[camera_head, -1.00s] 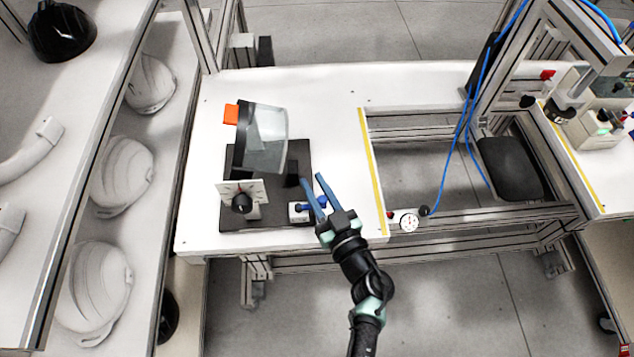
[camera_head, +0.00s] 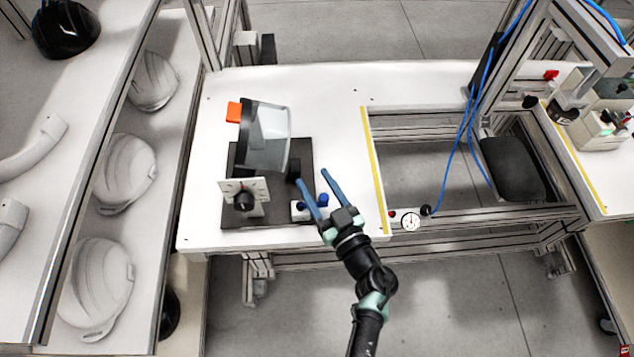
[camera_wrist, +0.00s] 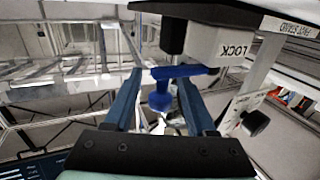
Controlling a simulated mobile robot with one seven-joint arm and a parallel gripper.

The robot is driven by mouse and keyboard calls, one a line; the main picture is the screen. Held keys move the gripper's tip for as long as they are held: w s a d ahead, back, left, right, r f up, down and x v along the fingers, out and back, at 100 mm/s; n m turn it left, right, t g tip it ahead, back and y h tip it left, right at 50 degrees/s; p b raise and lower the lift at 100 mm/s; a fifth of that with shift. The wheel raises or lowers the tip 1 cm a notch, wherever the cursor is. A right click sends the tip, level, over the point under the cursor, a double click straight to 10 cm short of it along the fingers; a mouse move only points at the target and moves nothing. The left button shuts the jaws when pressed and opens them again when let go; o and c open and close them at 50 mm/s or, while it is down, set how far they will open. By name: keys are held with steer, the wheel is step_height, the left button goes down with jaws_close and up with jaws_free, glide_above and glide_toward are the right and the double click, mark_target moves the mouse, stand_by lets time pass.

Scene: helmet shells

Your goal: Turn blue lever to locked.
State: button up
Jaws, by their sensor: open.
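The blue lever (camera_wrist: 180,71) shows in the wrist view as a bar with a round knob hanging from it. In the head view the lever's blue knob (camera_head: 323,200) shows between my fingers, beside the small white block (camera_head: 298,213) at the dark base plate's front right corner. My gripper (camera_head: 315,176) is open, its blue fingers spread on both sides of the knob. In the wrist view my gripper (camera_wrist: 160,78) has one finger left and one right of the knob; contact cannot be told.
The dark base plate (camera_head: 270,214) carries a clear visor with an orange tab (camera_head: 234,112) and a white dial panel with a black knob (camera_head: 244,200). A gauge (camera_head: 410,221) is at the table edge to the right. The white table (camera_head: 330,100) is clear behind.

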steer(key=v, duration=1.3)
